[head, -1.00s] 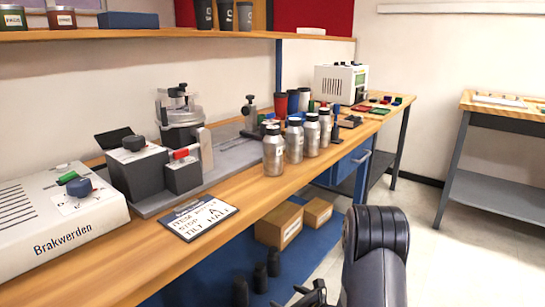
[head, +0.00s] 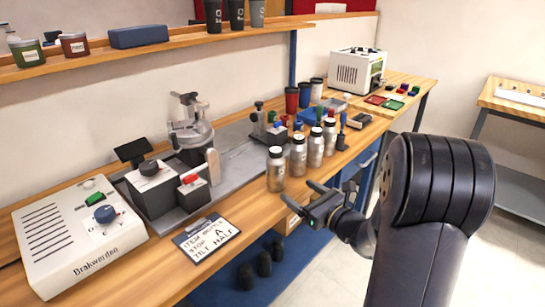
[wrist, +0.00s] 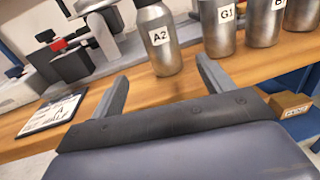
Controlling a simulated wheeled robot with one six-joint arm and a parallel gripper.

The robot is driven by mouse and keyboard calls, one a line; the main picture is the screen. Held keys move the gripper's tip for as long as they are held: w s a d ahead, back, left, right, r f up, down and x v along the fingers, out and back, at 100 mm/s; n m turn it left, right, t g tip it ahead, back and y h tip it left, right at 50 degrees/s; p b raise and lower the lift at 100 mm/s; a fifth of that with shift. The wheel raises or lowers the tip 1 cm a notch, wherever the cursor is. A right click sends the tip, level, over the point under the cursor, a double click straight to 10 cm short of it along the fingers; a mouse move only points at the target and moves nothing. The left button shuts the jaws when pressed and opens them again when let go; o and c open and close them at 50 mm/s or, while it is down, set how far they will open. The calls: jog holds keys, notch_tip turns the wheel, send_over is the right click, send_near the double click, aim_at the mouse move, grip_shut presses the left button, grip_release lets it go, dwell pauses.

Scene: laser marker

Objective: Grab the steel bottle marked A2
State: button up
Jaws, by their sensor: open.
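The steel bottle marked A2 (wrist: 158,38) stands upright near the bench's front edge, with a dark cap. In the head view it is the nearest, leftmost bottle of the row (head: 276,170). My gripper (wrist: 160,82) is open and empty, its two fingers pointing at the A2 bottle from in front, with a gap between. In the head view my gripper (head: 318,198) is just off the bench's front edge, to the right of and below that bottle. A bottle marked G1 (wrist: 217,28) stands right of A2, and another marked B (wrist: 265,22) stands beyond it.
The bottles (head: 298,156) stand close together in a row running away to the right. A sign card (head: 206,237) lies on the bench left of A2. The marking machine (head: 190,125) stands behind. A cardboard box (wrist: 290,105) is below the bench.

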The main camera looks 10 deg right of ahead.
aim_at(282, 171)
jog(key=w+a, duration=0.1)
jog(key=w+r, duration=0.1)
jog(key=w, duration=0.1)
jog(key=w+a+r, duration=0.1)
jog(key=w, duration=0.1)
jog(key=shift+a, duration=0.35)
jog(key=x, duration=0.5)
jog(key=shift+w, duration=0.4)
jog(key=shift+r, duration=0.1)
jog(key=c, duration=1.1)
